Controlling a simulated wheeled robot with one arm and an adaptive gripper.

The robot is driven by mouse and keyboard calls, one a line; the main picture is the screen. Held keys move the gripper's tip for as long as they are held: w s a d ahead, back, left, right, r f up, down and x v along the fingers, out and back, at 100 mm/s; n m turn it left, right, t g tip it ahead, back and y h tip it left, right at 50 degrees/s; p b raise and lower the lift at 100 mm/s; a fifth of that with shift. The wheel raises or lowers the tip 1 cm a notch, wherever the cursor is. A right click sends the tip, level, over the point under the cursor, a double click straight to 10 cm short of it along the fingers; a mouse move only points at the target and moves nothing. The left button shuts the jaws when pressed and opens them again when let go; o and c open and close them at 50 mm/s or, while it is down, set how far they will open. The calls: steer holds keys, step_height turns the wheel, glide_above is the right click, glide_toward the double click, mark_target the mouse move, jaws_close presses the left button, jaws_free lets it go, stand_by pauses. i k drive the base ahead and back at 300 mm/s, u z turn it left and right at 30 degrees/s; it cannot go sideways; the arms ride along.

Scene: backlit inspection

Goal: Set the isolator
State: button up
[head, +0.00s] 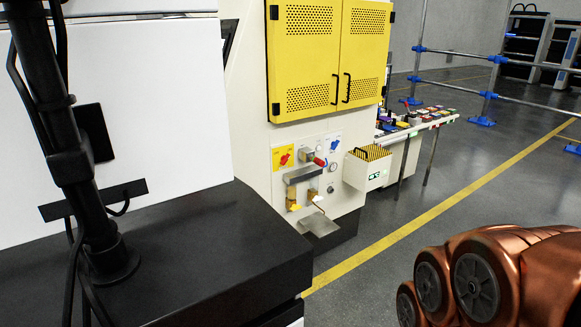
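The isolator looks to be the red rotary handle (285,159) on a yellow plate (278,166), on the cream machine's front panel below the yellow doors. The handle appears tilted, but it is too small to read its exact position or any markings. My copper-coloured arm (541,265) shows at the lower right, well apart from the panel. My gripper is not in view.
Right of the isolator are a red-ended fitting (319,161) and a gauge (333,167). Below are brass fittings (314,195) and a grey tray (320,224). A dark bench (200,250) with a black post (75,150) fills the left. Open floor (430,225) lies right of the machine.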

mark_target(284, 159)
steer(key=u, duration=0.05)
steer(key=k, duration=0.1)
steer(key=z, duration=1.15)
steer(key=i, duration=3.15)
steer(key=u, duration=4.45)
